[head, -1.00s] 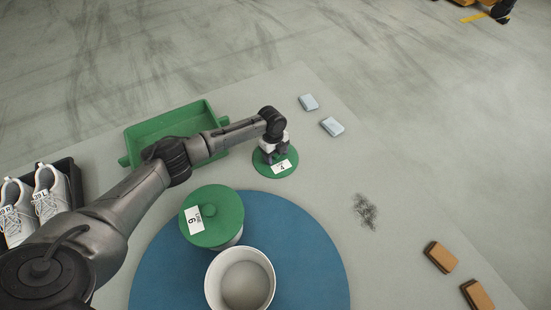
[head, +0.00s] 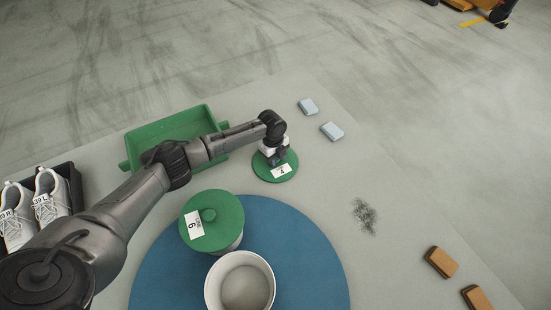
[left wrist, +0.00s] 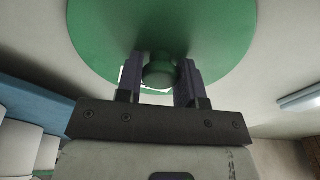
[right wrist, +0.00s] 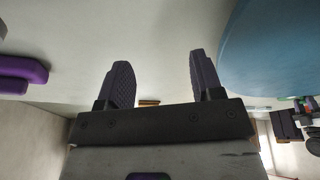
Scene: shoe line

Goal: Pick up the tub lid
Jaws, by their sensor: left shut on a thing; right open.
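The loose tub lid (head: 266,174) is a green disc with a white label, lying at the table's middle beyond the blue round mat. My left gripper (head: 277,157) is over it and shut on its knob; the left wrist view shows the fingers (left wrist: 160,78) on both sides of the green knob, with the lid (left wrist: 225,30) behind. I cannot tell whether the lid is clear of the table. A white tub (head: 214,288) stands open on the mat. My right gripper (right wrist: 160,82) is open and empty in the right wrist view; it is out of the head view.
Another tub with a green lid (head: 228,212) stands on the blue mat (head: 310,255). A green tray (head: 205,112) is behind my left arm. White shoes (head: 48,195) sit in a dark tray at left.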

